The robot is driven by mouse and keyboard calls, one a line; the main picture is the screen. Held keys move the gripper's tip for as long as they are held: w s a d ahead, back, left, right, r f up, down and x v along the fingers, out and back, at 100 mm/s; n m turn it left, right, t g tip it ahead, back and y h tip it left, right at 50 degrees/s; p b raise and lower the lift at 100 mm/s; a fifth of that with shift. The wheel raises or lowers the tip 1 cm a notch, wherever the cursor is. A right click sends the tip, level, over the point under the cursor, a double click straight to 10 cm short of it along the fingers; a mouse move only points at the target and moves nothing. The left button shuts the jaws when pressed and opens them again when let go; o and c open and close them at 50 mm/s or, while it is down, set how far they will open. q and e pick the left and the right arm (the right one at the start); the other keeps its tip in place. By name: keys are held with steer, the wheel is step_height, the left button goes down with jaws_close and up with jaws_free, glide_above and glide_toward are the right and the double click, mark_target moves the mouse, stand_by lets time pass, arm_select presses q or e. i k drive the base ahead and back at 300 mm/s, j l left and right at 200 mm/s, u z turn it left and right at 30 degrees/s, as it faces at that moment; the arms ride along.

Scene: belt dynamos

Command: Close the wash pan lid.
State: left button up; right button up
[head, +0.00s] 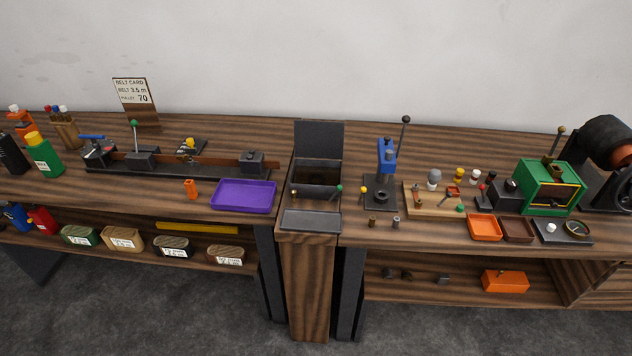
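The wash pan appears to be the dark open box (294,172) in the middle, where the two bench sections meet. Its dark flat lid (319,138) stands upright along the back edge, so the pan is open and its shadowed inside shows. A dark horizontal bar (314,191) runs across the front of the pan, with a small green ball (339,188) at its right end. A flat grey plate (311,220) lies in front of it. Neither of my grippers is in view.
A purple tray (244,196) is close to the pan's left. A press with a blue body (387,154) and tall lever (404,133) stands close to its right, with two small cylinders (372,222) (396,222) before it. The wall behind is bare.

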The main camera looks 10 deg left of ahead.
mark_target(315, 140)
steer(key=z, duration=0.7)
steer(key=j+z, duration=1.1)
steer(key=j, duration=0.25)
steer(key=k+j+z, duration=0.15)
steer(key=j, duration=0.2)
steer(key=k+j+z, duration=0.1)
steer(key=j, duration=0.25)
